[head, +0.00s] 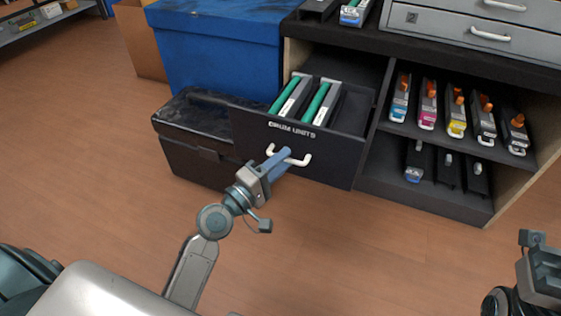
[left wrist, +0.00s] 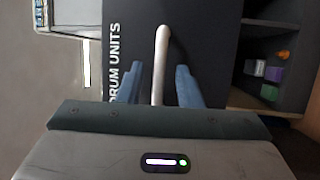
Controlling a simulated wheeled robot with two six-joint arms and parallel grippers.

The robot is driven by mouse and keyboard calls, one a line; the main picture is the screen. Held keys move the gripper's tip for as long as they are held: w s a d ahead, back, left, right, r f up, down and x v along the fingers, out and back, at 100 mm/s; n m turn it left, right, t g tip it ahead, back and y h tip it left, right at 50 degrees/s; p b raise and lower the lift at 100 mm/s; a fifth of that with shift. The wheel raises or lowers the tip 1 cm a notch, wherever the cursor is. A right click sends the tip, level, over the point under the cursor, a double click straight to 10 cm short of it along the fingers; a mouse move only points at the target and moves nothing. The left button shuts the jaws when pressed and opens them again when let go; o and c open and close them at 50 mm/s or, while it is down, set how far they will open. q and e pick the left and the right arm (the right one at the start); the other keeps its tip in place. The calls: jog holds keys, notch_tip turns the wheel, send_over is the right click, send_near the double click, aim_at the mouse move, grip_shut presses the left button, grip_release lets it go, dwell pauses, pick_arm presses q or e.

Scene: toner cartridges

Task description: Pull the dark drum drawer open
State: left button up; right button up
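The dark drum drawer (head: 300,140), labelled "DRUM UNITS", stands pulled out of the cabinet. Drum units with green rollers (head: 315,103) lie inside it. Its white bar handle (head: 303,160) is on the front face. My left gripper (head: 282,160) is at the handle's left part. In the left wrist view, the handle (left wrist: 160,65) stands between the two blue fingers of my left gripper (left wrist: 160,86). A narrow gap shows on each side, so the fingers are open around it. My right gripper (head: 540,265) is at the lower right, away from the drawer; its fingers are unclear.
A black case (head: 195,150) stands on the floor close to the drawer's left side. A blue box (head: 220,50) is behind it. Shelves with toner cartridges (head: 428,103) are right of the drawer. The wooden floor (head: 360,240) in front is clear.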

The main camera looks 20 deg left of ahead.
pick_arm(q)
jog(key=b+v, duration=0.2)
jog(key=v, duration=0.8)
jog(key=shift+s, duration=0.4)
jog(key=shift+a+f, duration=0.1)
